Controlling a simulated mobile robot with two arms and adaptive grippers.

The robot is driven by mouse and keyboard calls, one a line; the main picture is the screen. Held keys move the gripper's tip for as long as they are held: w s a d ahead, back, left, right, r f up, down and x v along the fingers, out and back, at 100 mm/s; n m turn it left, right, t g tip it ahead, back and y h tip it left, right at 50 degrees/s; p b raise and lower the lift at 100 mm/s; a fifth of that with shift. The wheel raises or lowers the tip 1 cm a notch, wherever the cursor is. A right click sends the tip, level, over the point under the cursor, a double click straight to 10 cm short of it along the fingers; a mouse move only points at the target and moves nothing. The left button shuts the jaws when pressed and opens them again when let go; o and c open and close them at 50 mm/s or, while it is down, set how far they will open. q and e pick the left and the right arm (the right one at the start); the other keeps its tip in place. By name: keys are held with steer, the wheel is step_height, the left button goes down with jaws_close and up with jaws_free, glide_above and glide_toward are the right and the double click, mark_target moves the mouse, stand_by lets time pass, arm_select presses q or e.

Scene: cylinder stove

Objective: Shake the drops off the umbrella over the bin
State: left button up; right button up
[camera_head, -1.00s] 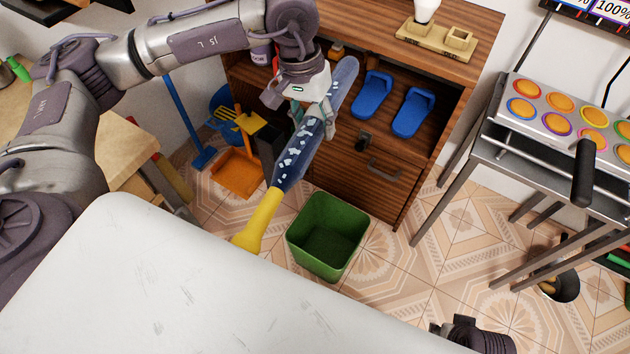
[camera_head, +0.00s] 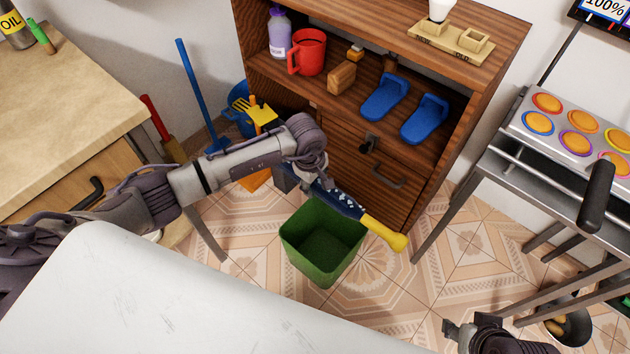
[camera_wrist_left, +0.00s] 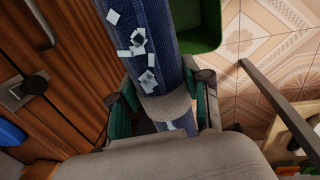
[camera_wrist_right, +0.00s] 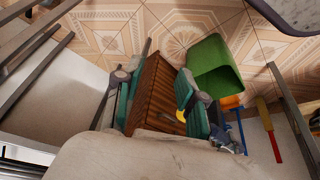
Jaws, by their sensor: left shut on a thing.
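The folded umbrella (camera_head: 345,203), navy with pale drops and a yellow handle, is in my left gripper. In the head view it slants down to the right along the back rim of the green bin (camera_head: 322,262), its yellow handle end beyond the bin's right side. My left gripper (camera_wrist_left: 165,97) is shut around the navy part; in the head view my wrist partly hides it. Pale drops show on the cloth in the left wrist view. The bin stands upright on the floor and looks empty. My right gripper (camera_wrist_right: 158,98) is open and empty, at the head view's bottom right.
A wooden cabinet (camera_head: 400,178) with blue slippers (camera_head: 384,97) and a red mug (camera_head: 308,52) stands behind the bin. A metal stove stand (camera_head: 490,160) is at right. A wooden counter (camera_head: 60,110) is at left. Tiled floor is clear right of the bin.

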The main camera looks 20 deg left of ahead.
arm_select(q)
step_height(320, 180, down, 3)
steer(key=shift+r+b, duration=0.1)
steer(key=shift+b, duration=0.8)
steer(key=shift+f, duration=0.2)
arm_select(e)
steer(key=w+a+r+t+y, duration=0.1)
steer(key=w+a+r+t, duration=0.1)
steer(key=w+t, duration=0.3)
steer(key=shift+w+a+r, duration=0.4)
steer(key=shift+w+r, duration=0.15)
steer(key=shift+w, duration=1.15)
